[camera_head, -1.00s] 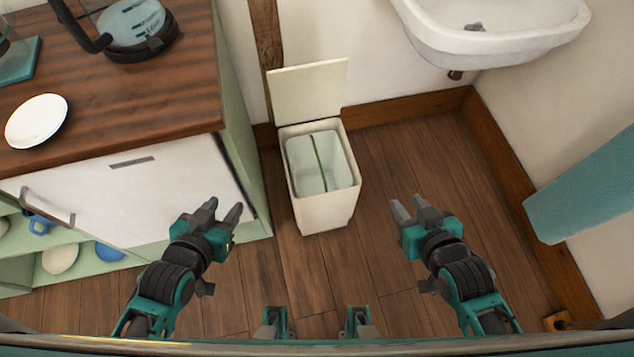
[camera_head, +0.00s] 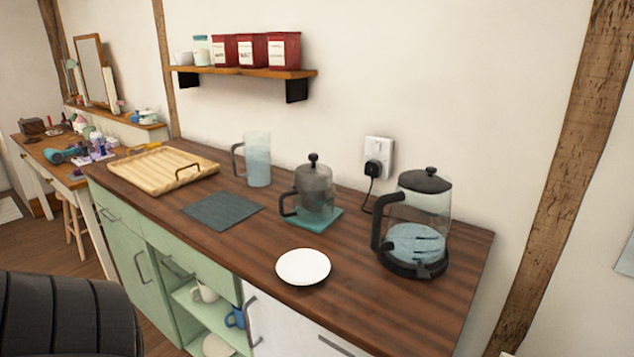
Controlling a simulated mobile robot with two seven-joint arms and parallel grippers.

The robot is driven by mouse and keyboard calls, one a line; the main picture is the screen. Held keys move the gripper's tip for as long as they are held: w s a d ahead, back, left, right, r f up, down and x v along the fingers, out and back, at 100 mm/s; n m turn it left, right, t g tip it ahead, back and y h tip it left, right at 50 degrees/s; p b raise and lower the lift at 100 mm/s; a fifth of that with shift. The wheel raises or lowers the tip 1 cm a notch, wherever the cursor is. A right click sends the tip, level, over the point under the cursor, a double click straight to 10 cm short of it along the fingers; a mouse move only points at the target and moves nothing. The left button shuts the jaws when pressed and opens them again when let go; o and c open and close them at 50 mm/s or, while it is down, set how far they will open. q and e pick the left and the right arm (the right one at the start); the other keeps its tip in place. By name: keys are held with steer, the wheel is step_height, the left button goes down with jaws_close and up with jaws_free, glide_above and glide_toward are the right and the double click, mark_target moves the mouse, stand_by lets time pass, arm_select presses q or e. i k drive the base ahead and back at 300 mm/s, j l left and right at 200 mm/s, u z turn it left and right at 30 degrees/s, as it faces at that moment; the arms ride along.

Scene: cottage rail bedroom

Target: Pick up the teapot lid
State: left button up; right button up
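A glass teapot (camera_head: 316,196) with a dark handle on its left stands upright on a teal mat (camera_head: 325,221) on the wooden counter. Its lid (camera_head: 313,163), with a dark round knob, sits on top of the pot. Neither of my grippers shows in the current head view, so their state and distance from the lid cannot be seen.
A glass kettle (camera_head: 415,225) with a black lid stands right of the teapot. A white plate (camera_head: 303,267) lies in front. A glass pitcher (camera_head: 257,160), a dark cloth (camera_head: 221,210) and a wooden tray (camera_head: 163,168) are left. A shelf (camera_head: 245,71) hangs above.

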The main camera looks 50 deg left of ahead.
mark_target(313, 176)
steer(key=u, duration=1.55)
